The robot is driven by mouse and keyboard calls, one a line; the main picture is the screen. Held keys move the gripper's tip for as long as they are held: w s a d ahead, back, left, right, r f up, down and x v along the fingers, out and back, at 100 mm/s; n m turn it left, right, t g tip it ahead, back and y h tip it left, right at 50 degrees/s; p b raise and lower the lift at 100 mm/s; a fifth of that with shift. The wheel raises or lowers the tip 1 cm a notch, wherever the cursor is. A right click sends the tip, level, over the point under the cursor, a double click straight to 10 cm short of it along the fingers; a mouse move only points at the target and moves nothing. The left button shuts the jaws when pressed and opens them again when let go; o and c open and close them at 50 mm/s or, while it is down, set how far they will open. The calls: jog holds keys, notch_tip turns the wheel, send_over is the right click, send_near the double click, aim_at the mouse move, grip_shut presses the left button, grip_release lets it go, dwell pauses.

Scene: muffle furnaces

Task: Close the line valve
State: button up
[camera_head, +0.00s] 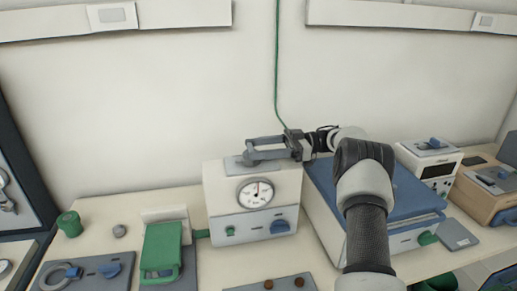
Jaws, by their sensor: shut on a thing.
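A white box with a round dial gauge (255,193) stands on the bench against the wall. A green line (277,70) runs down the wall and ends from view behind my gripper, above the box's back right corner. My gripper (254,151) reaches left from my arm over the top of this box. It is shut on a small grey part at the box's top, which I take to be the line valve (247,159). The fingers hide much of the valve, and I cannot tell its angle.
A blue-topped unit (408,195) stands under my arm to the right, with a white metered box (431,165) beyond it. A green block (161,250) and a green cup (69,223) are on the left. Some bench front of the gauge box is bare.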

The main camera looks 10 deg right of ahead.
jog(key=shift+a+r+g, duration=0.15)
jog(key=shift+r+g, duration=0.1)
jog(key=shift+g, duration=0.15)
jog(key=o, duration=1)
jog(key=shift+o, duration=0.2)
jog(key=shift+f, duration=0.1)
